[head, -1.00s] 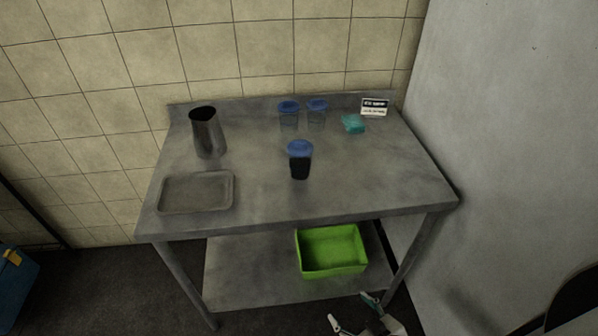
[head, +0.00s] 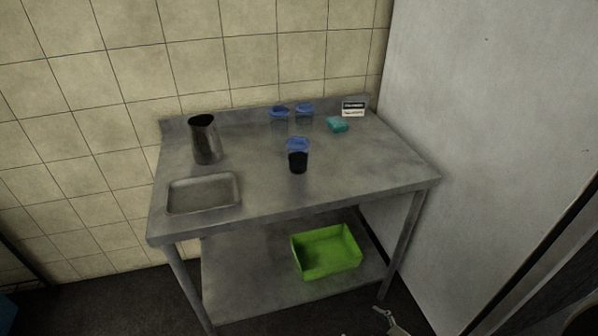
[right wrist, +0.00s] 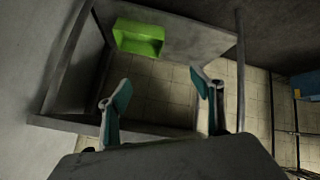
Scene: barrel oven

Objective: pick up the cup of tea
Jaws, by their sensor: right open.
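The cup of tea (head: 298,160), dark-filled with a blue lid, stands upright near the middle of the steel table (head: 330,189). Two clear cups with blue lids (head: 279,116) (head: 304,113) stand behind it near the back edge. My right gripper (head: 366,328) is only partly in the head view, at the bottom edge, low and in front of the table, well away from the cup. In the right wrist view my right gripper (right wrist: 160,95) is open and empty, its teal-padded fingers wide apart. My left gripper is not in view.
A metal pitcher (head: 206,142) and a shallow tray (head: 204,194) are on the table's left. A teal sponge (head: 337,125) and a small sign (head: 353,109) are at the back right. A green bin (head: 326,252) sits on the lower shelf. A grey wall (head: 470,130) stands right of the table.

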